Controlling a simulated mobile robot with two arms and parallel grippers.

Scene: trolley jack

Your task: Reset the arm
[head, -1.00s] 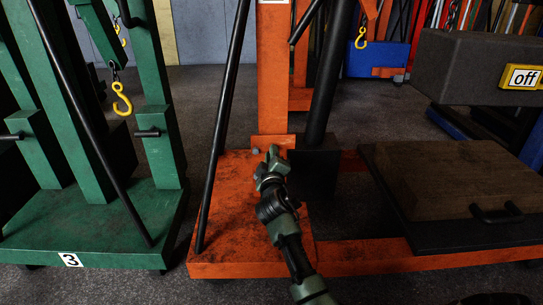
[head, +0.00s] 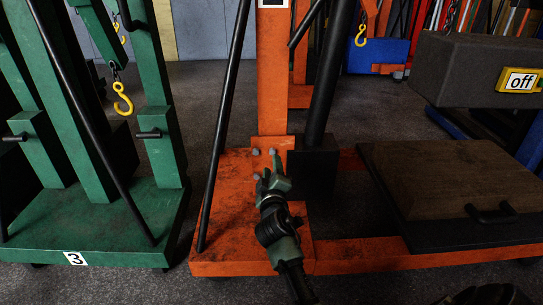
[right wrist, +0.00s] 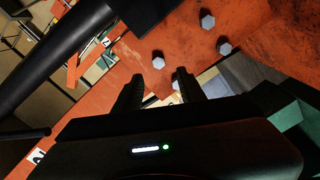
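The orange trolley jack has a flat base (head: 225,225), an upright column (head: 273,80), a thick black cylinder (head: 326,85), a slanted black rod (head: 225,110) on its left and a short black lever (head: 305,22) at the top. I cannot tell which part is the arm. My right gripper (head: 269,172) is in front of the column's foot, over the orange base. In the right wrist view its two dark fingers (right wrist: 158,90) stand apart with nothing held between them. Grey hex bolts (right wrist: 207,20) on orange metal show beyond the fingertips. My left gripper is not in view.
A green jack (head: 90,225) marked 3, with a yellow hook (head: 122,98), stands at left. At right are a wooden block (head: 445,180) on a dark plate with a handle (head: 492,213), and a grey block with a yellow "off" sign (head: 521,80). Dark floor is free between the jacks.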

